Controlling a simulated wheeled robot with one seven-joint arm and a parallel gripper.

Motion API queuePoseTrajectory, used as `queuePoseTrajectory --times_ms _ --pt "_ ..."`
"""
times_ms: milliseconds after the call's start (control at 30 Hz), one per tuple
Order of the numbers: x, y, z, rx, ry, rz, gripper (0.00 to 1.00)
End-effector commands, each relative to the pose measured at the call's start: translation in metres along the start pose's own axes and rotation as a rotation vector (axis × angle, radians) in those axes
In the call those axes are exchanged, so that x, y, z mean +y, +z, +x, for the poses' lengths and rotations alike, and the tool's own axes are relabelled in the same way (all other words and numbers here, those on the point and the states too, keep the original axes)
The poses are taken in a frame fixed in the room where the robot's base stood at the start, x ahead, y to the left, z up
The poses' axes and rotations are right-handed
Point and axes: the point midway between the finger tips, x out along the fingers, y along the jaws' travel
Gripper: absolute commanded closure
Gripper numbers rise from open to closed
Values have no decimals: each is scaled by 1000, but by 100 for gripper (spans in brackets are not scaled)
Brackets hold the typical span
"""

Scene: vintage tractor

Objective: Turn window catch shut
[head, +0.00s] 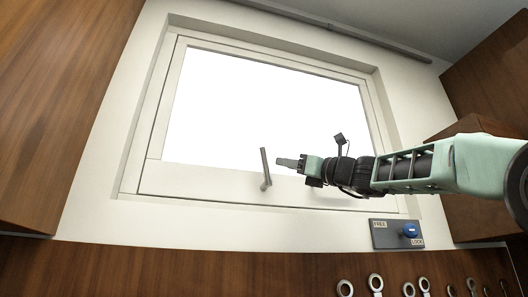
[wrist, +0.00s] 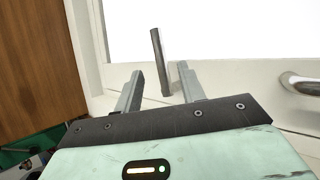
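The window catch (head: 264,168) is a dark, slim lever standing nearly upright on the lower rail of the white window frame, with a small base at its lower end. My gripper (head: 281,162) comes in from the right, its fingertips a short way right of the lever. In the wrist view, the two grey fingers of my gripper (wrist: 160,72) are apart. The catch lever (wrist: 158,50) shows beyond and between them, with nothing clearly held. Whether a finger touches the lever cannot be told.
A grey plate (head: 383,237) marked FREE and LOCK carries a blue knob (head: 410,230) below the window at right. Several ring-ended tools (head: 376,283) line the bottom. Wooden panels stand at both sides. A silver curved handle (wrist: 302,84) shows at right in the wrist view.

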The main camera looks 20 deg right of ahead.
Motion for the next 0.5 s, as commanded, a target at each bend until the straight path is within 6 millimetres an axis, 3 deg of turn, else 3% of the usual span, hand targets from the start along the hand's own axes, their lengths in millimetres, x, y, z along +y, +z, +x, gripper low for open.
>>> queuePoseTrajectory --times_ms 33,200,500 --pt "0 6 14 0 2 4 60" --pt "-1 6 48 0 2 3 60" --pt "0 2 87 0 0 1 60"
